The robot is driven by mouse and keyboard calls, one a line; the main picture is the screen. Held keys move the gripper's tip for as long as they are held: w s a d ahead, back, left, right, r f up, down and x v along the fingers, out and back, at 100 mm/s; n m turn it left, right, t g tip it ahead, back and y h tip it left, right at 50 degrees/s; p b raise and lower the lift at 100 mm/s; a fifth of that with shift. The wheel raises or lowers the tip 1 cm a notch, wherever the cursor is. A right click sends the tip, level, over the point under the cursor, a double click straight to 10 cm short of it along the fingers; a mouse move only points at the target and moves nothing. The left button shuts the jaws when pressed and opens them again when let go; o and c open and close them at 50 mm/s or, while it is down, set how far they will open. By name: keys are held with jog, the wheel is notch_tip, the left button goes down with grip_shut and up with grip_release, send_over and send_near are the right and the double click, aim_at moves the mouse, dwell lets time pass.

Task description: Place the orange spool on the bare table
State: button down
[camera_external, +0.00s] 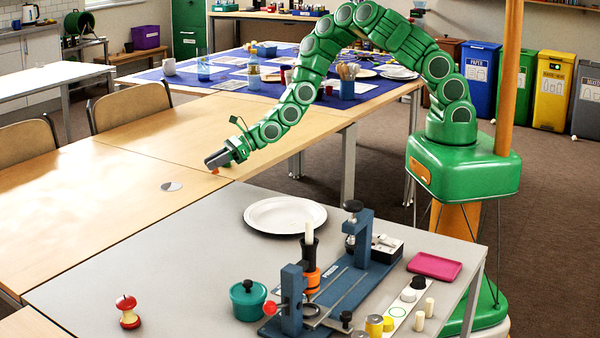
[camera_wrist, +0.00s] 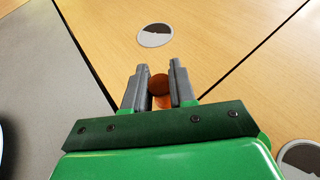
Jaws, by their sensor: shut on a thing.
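My gripper (camera_external: 218,161) is over the bare wooden table (camera_external: 120,205), at the end of my outstretched green arm. In the wrist view my gripper (camera_wrist: 156,88) is shut on the orange spool (camera_wrist: 158,84), which shows as a small brown-orange round piece between the grey fingers. In the external view only a small bit of the orange spool (camera_external: 215,171) shows below the fingertips. The fingers hide the rest of it. I cannot tell whether it touches the tabletop or hangs just above it.
A flat grey-and-white disc (camera_external: 171,186) lies on the wood nearby. The grey table (camera_external: 160,260) in front holds a white plate (camera_external: 285,215), a blue clamp rig (camera_external: 345,285), a teal pot (camera_external: 248,299) and an apple core (camera_external: 128,312). Wood around the gripper is mostly clear.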

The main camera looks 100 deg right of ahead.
jog(key=shift+f, duration=0.85)
jog(key=shift+f, duration=0.1)
jog(key=c, duration=0.9)
grip_release()
